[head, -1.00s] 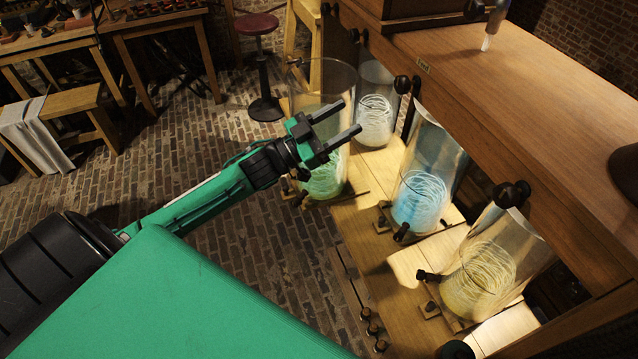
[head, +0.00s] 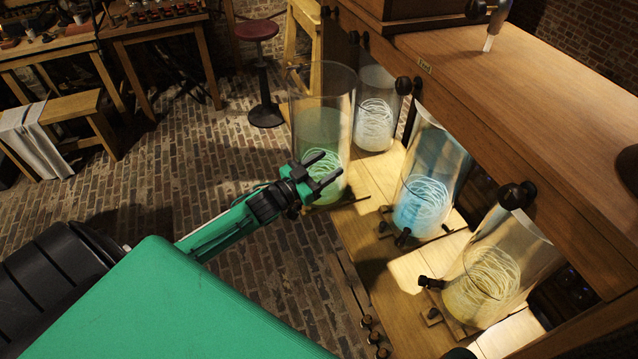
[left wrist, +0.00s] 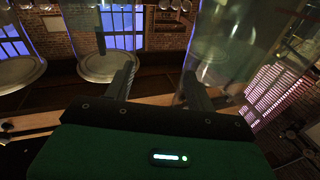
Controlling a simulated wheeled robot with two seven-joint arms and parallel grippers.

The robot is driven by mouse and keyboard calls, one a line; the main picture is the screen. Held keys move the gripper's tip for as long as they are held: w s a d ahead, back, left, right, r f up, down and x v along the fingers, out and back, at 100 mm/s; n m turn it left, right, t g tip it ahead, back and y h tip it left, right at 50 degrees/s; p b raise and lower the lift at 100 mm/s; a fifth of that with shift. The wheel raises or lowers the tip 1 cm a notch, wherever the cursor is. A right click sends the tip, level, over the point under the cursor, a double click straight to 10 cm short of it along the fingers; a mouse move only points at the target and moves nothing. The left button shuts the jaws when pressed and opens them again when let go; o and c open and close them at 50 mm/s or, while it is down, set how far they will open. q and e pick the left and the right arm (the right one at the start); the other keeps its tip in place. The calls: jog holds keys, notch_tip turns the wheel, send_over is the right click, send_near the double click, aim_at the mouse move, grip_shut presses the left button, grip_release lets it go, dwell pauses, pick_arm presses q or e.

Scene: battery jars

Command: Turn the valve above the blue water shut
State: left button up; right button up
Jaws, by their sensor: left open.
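The jar of blue water (head: 425,190) stands on the wooden shelf, with a pale coil inside. A black round valve knob (head: 404,86) sits on the edge of the wooden beam, just above and left of this jar's rim. My left gripper (head: 332,165) is open and empty. It appears in front of the green-water jar (head: 322,120), left of the blue jar and lower in the picture than the valve. The left wrist view shows its two spread fingers (left wrist: 157,86) with glass jars beyond them. My right gripper is not in view.
A yellowish-water jar (head: 485,275) stands nearer on the right, with another black knob (head: 516,195) above it. A clear jar (head: 375,110) stands behind. The wooden beam (head: 520,110) overhangs the jars. The brick floor left of the shelf is open.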

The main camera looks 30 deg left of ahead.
pick_arm(q)
notch_tip(320, 180, down, 7)
jog(key=a+n+y, duration=0.1)
jog(key=shift+s+a+r+g+y, duration=0.15)
jog(key=shift+a+g+y, duration=0.1)
jog(key=shift+g+y, duration=0.05)
dwell(0.4)
jog(key=s+a+f+n+g+y, duration=0.1)
jog(key=s+f+g+y, duration=0.15)
jog(key=s+f, duration=0.65)
jog(key=s+f+n+g+y, duration=0.1)
jog(key=s+f+g, duration=0.2)
jog(key=f, duration=1.2)
jog(key=s+a+f+g+y, duration=0.1)
jog(key=s+f+g, duration=0.35)
jog(key=f, duration=0.75)
jog(key=s+d+f+g, duration=0.2)
jog(key=s+f, duration=0.3)
jog(key=s, duration=0.7)
jog(key=s+d+f+g, duration=0.2)
jog(key=s+d+f, duration=0.2)
jog(key=s, duration=0.7)
jog(key=s+d+f+g, duration=0.2)
jog(key=s+d+f, duration=0.2)
jog(key=s+f, duration=0.3)
jog(key=s, duration=0.5)
jog(key=shift+s+f, duration=0.3)
jog(key=shift+s, duration=0.05)
jog(key=shift+w+d+y, duration=0.1)
jog(key=shift+y, duration=0.15)
